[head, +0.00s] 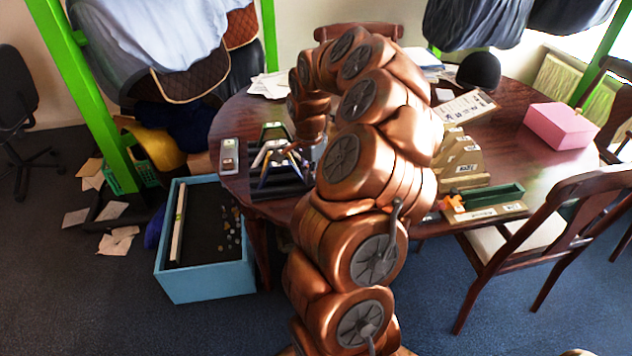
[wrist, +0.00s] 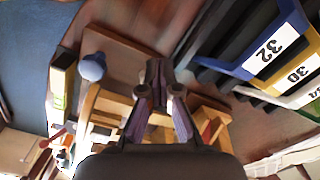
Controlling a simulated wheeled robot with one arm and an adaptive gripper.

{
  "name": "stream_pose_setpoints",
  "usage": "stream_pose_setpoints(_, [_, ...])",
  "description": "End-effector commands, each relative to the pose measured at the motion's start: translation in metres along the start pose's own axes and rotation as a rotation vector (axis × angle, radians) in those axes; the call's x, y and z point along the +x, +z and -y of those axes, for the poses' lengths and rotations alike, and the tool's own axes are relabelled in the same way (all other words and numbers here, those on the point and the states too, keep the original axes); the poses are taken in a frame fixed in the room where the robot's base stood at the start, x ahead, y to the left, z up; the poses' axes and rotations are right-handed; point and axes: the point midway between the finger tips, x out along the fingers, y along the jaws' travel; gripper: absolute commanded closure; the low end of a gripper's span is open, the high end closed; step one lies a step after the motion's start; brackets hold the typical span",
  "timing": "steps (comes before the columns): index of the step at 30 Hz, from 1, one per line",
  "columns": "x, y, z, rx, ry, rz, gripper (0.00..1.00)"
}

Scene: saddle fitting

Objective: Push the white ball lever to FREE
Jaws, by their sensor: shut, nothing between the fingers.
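In the wrist view a pale, bluish-white ball (wrist: 93,66) stands at the left edge of a light wooden frame (wrist: 100,103). Its lever shaft is hard to make out, and no FREE marking can be read. My gripper (wrist: 158,72) is shut and empty, over the wooden frame and to the right of the ball, apart from it in the picture. My gripper hides part of the frame. In the head view my arm covers much of the table's middle, and I cannot make out the ball there.
A rack with blue, yellow and green frames, the blue one (wrist: 262,50) marked 32, stands right of my gripper. On the table (head: 530,160) are labelled wooden stands (head: 465,165), a green tray (head: 490,201) and a pink box (head: 560,125). A blue crate (head: 210,287) stands on the floor.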

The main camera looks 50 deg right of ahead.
Motion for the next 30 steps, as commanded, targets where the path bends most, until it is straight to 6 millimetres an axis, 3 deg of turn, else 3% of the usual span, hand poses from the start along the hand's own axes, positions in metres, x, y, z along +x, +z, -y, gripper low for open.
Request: stream_pose_setpoints(30, [0.016, 0.000, 0.000, 0.000, 0.000, -0.001, 1.00])
